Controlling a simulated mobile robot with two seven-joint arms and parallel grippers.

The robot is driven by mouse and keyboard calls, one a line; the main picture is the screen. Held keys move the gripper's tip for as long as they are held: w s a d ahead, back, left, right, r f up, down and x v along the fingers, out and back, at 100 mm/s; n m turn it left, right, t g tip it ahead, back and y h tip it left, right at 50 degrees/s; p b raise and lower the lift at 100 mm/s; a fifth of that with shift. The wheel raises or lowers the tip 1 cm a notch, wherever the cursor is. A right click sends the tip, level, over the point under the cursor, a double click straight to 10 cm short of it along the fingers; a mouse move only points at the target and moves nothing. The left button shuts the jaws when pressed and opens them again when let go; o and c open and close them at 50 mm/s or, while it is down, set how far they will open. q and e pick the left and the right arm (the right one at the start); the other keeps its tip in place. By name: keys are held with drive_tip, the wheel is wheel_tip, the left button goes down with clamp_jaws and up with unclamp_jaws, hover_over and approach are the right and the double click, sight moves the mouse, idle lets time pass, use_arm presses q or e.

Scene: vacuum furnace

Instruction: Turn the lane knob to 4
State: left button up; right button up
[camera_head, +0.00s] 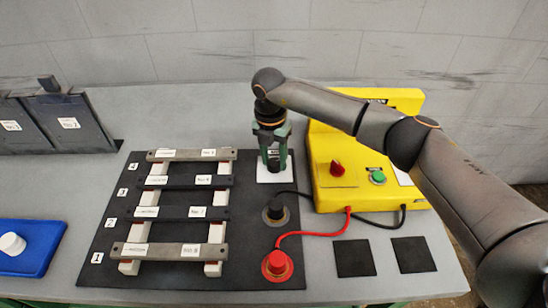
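My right gripper (272,145) points straight down over a white square plate (264,177) at the back right of the black mat. Its fingers stand around a small dark part on that plate, probably the lane knob, which they largely hide. I cannot tell whether the fingers grip it or where it points. The lane numbers 1 to 4 run up the left side of the black mat (103,240), with 4 at the back. My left gripper is not in view.
Several labelled bars (180,213) lie across white-blocked rails on the mat. A yellow box (335,199) with a red knob (337,168) and green button (377,177) stands right. Red and black cables run to a red plug (277,265) and black socket (275,214). A blue tray (40,235) sits left.

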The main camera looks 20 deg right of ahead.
sight(272, 161)
drive_tip(key=o, duration=0.4)
wheel_tip(272, 161, up, 12)
drive_tip(key=b, duration=0.1)
drive_tip(key=shift+w+a+r, duration=0.25)
idle(0.6)
